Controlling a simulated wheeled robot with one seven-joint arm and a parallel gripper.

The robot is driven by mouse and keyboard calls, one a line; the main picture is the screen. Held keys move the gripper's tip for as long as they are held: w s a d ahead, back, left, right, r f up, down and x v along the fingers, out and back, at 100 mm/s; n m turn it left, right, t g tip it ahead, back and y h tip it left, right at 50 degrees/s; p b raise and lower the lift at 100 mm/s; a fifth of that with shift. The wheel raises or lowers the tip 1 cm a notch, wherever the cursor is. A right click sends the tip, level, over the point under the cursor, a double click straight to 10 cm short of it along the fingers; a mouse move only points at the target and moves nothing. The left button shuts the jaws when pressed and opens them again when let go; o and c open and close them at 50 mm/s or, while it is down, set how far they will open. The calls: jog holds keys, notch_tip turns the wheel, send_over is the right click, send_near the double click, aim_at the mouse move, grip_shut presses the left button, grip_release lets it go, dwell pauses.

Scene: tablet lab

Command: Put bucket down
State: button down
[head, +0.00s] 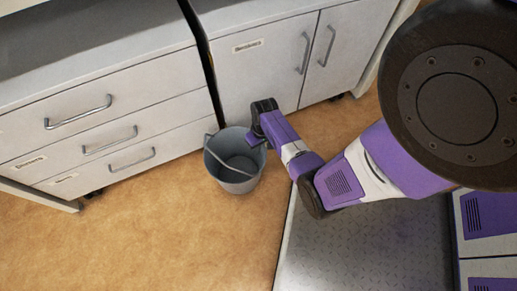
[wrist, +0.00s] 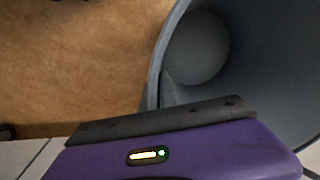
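A grey bucket (head: 245,186) is upright in the head view, on or just above the brown floor in front of the cabinets. Its thin handle (head: 230,165) lies slanted across its mouth. My gripper (head: 254,138) is at the bucket's right rim, with its dark end touching or very near it. In the wrist view the bucket (wrist: 272,70) fills the right side, and its rim comes down to the dark edge of my gripper. The fingertips are hidden there, so I cannot tell whether they close on the rim.
A drawer cabinet (head: 105,125) stands at the left and a two-door cabinet (head: 265,75) behind the bucket. Open floor (head: 130,235) lies left and in front of the bucket. My purple arm and grey base take up the right side.

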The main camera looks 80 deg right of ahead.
jog(key=shift+f, duration=1.05)
jog(key=shift+b, duration=0.3)
jog(key=shift+f, duration=0.15)
jog(key=c, duration=1.7)
grip_release()
